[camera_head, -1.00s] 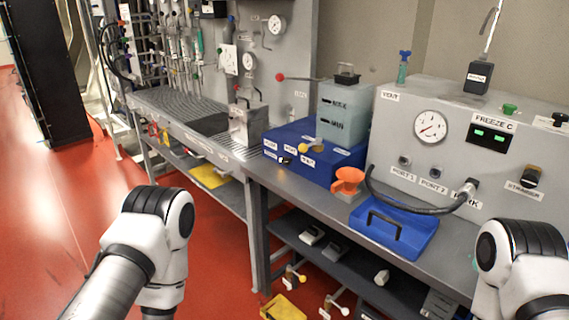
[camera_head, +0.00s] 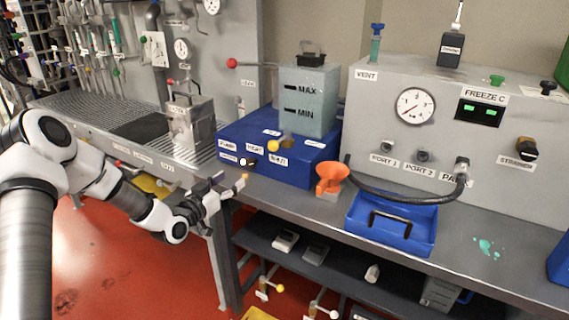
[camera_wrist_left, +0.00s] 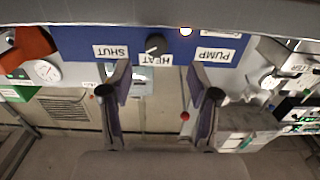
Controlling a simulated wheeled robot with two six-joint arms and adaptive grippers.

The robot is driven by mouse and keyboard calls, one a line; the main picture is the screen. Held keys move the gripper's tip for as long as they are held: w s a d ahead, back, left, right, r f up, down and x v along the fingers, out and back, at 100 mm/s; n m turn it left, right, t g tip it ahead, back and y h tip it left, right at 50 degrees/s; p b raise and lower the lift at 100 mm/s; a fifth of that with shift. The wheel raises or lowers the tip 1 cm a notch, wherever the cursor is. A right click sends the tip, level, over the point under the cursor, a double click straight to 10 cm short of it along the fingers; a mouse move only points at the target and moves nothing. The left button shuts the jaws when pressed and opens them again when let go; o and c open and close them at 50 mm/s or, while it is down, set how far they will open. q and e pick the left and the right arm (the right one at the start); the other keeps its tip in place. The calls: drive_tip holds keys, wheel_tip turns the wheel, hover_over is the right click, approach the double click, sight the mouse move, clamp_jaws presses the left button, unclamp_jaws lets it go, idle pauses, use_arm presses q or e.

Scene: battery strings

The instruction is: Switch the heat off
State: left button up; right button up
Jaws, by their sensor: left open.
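The blue box (camera_head: 226,143) stands on the bench with labels PUMP, HEAT and SHUT on its front. A black knob (camera_head: 248,162) with a pale mark sits by the HEAT label (camera_head: 254,150). In the left wrist view the labels are upside down, with the black knob (camera_wrist_left: 155,44) beside the HEAT label (camera_wrist_left: 152,60). My left gripper (camera_head: 232,186) is in front of and below the box. It is open and empty, and the HEAT label shows between its fingers in the left wrist view (camera_wrist_left: 160,85). It appears apart from the knob. My right gripper is out of view.
A yellow ball (camera_head: 272,146) sticks out near the knob. An orange funnel (camera_head: 331,178) and a blue tray (camera_head: 416,246) are to the right. A MAX/MIN tank (camera_head: 310,110) stands on the box. A metal container (camera_head: 190,122) is at left.

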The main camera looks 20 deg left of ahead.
sight(249, 165)
use_arm(q)
drive_tip(key=w, duration=0.1)
drive_tip(key=w+d, duration=0.1)
drive_tip(key=w, duration=0.3)
drive_tip(key=shift+w+d+r, duration=0.15)
drive_tip(key=shift+d+r, duration=0.1)
drive_tip(key=shift+r, duration=0.15)
drive_tip(key=shift+w+a+f, duration=0.1)
drive_tip(key=shift+w+a, duration=0.05)
drive_tip(key=shift+w, duration=0.5)
drive_tip(key=shift+w+a+f, duration=0.1)
drive_tip(key=shift+w+a, duration=0.05)
drive_tip(key=shift+w, duration=0.45)
drive_tip(key=shift+r, duration=0.1)
drive_tip(key=shift+s+d, duration=0.1)
drive_tip(key=shift+d, duration=0.05)
drive_tip(key=c, duration=1.1)
